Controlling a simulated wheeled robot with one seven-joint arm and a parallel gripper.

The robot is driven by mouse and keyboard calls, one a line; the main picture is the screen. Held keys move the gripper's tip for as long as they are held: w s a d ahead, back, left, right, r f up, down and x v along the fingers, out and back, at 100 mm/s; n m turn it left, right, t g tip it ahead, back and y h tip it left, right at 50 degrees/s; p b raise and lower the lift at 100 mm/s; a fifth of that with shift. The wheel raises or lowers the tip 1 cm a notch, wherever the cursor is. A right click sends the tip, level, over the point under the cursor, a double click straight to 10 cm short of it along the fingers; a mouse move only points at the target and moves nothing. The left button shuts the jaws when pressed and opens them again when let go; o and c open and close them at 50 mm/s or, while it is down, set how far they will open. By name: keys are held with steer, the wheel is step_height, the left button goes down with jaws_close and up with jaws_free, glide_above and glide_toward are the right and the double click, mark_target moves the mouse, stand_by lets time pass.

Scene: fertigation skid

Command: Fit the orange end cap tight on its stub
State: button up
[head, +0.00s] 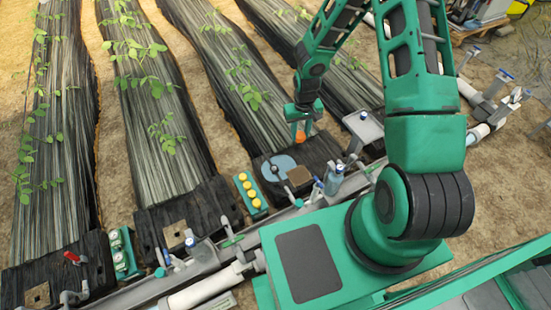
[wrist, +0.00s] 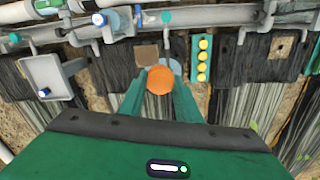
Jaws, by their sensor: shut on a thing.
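The orange end cap (wrist: 160,80) is held between the two green fingers of my gripper (wrist: 159,88) in the wrist view, its round face toward the camera. In the head view my gripper (head: 301,122) points down with the orange cap (head: 300,135) at its tips. The cap is above the black-covered bed end, near a pale blue disc (head: 279,167), and appears clear of the surface. Several pipe stubs and valves line the grey rail; I cannot tell which stub belongs to the orange cap.
A teal rack with yellow caps (head: 250,190) stands left of the disc. A brown square (head: 299,176) lies by the disc. A grey tray (head: 364,127) is to the right. The grey rail (head: 290,215) with blue-topped fittings (head: 334,178) runs along the bed ends.

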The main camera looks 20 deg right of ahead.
steer(key=w+a+f+m, duration=0.3)
steer(key=w+f+m, duration=0.4)
steer(key=f+m, duration=0.15)
steer(key=w+a+f+m, duration=0.4)
steer(key=w+f+m, duration=0.3)
steer(key=f+m, duration=1.95)
steer(key=shift+s+d+m, duration=0.1)
steer(key=shift+d+m, duration=0.2)
steer(key=shift+d, duration=0.1)
steer(key=shift+n, duration=0.4)
steer(key=n, duration=0.4)
steer(key=shift+d+f, duration=0.1)
steer(key=shift+f, duration=0.05)
steer(key=n, duration=0.4)
steer(key=shift+f+n, duration=0.1)
steer(key=shift+n, duration=0.3)
steer(key=n, duration=0.5)
steer(key=shift+f, duration=0.1)
steer(key=n, duration=0.5)
steer(key=shift+f, duration=0.15)
steer(key=shift+f+n, duration=0.2)
steer(key=shift+n, duration=0.2)
steer(key=shift+f, duration=1.3)
steer(key=shift+f, duration=0.35)
